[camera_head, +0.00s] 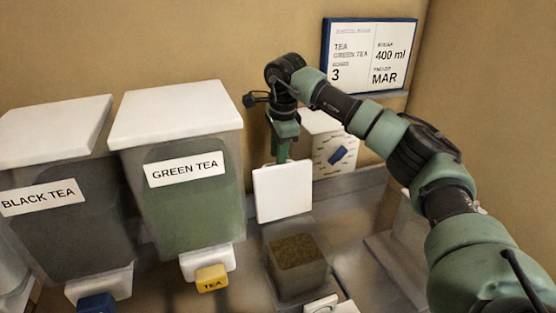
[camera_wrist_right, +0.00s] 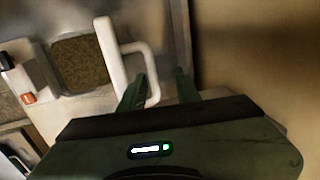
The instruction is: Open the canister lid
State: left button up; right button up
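The canister (camera_head: 297,275) stands on the counter with its top uncovered, showing brown-green contents. Those contents (camera_wrist_right: 78,62) also show in the right wrist view. Its white square lid (camera_head: 283,192) stands raised at the canister's back side, its flat face toward the head camera. In the right wrist view the lid (camera_wrist_right: 106,55) is seen nearly edge-on, with a white loop handle (camera_wrist_right: 153,72) on its far side. My right gripper (camera_wrist_right: 160,80) is behind the lid, fingers apart on either side of the handle's outer bar; contact is unclear. My left gripper is not in view.
Dispensers labelled black tea (camera_head: 55,235) and green tea (camera_head: 190,205) stand to the left, with a yellow tea tap (camera_head: 211,278). A white box with a blue knob (camera_head: 338,155) is behind my right gripper. A recipe sign (camera_head: 369,55) is on the back wall.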

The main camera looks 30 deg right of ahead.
notch_tip(320, 180, up, 6)
jog(key=s+b, duration=0.1)
jog(key=shift+a, duration=0.2)
jog(key=shift+s, duration=0.1)
jog(key=shift+f, duration=0.1)
